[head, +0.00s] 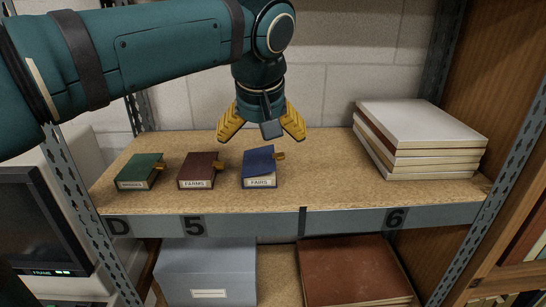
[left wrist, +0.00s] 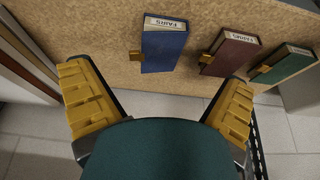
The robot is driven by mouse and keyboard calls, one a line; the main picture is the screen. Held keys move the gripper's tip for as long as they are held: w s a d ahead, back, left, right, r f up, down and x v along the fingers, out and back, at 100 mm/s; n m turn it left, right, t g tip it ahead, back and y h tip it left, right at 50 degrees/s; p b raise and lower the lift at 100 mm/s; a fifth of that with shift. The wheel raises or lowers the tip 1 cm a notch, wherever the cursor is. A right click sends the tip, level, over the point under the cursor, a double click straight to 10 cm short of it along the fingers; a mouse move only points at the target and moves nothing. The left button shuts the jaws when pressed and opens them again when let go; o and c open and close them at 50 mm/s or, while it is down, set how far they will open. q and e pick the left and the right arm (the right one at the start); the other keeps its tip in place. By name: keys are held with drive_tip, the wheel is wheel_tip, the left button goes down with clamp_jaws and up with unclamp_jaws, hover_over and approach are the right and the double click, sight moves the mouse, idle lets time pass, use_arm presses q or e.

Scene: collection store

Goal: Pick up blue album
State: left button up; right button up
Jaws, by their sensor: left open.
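The blue album (head: 259,165) lies on the wooden shelf board (head: 330,178), the rightmost of three small albums, with a white label at its front and a brass clasp on its right. It also shows in the left wrist view (left wrist: 164,48), beyond the fingertips and between them. My left gripper (head: 262,135) is open and empty, pointing down above and behind the blue album, apart from it. Its yellow fingers (left wrist: 158,100) are spread wide in the left wrist view. My right gripper is not in view.
A maroon album (head: 198,170) and a green album (head: 139,171) lie left of the blue one. A stack of large books (head: 420,135) stands at the right. A grey box (head: 207,272) and brown volume (head: 355,270) sit below. Metal uprights flank the shelf; its middle is clear.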

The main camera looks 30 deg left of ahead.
sight(259, 173)
use_arm(q)
drive_tip(key=x, duration=0.2)
drive_tip(key=b+x, duration=0.1)
drive_tip(key=x, duration=0.3)
drive_tip(key=shift+s+a+f, duration=0.2)
drive_tip(key=shift+f, duration=0.05)
drive_tip(key=shift+b+x, duration=0.55)
drive_tip(key=shift+x, duration=2.75)
drive_tip(key=shift+s+a, duration=0.1)
drive_tip(key=shift+s, duration=0.05)
drive_tip(key=shift+c, duration=0.3)
drive_tip(key=c, duration=1.1)
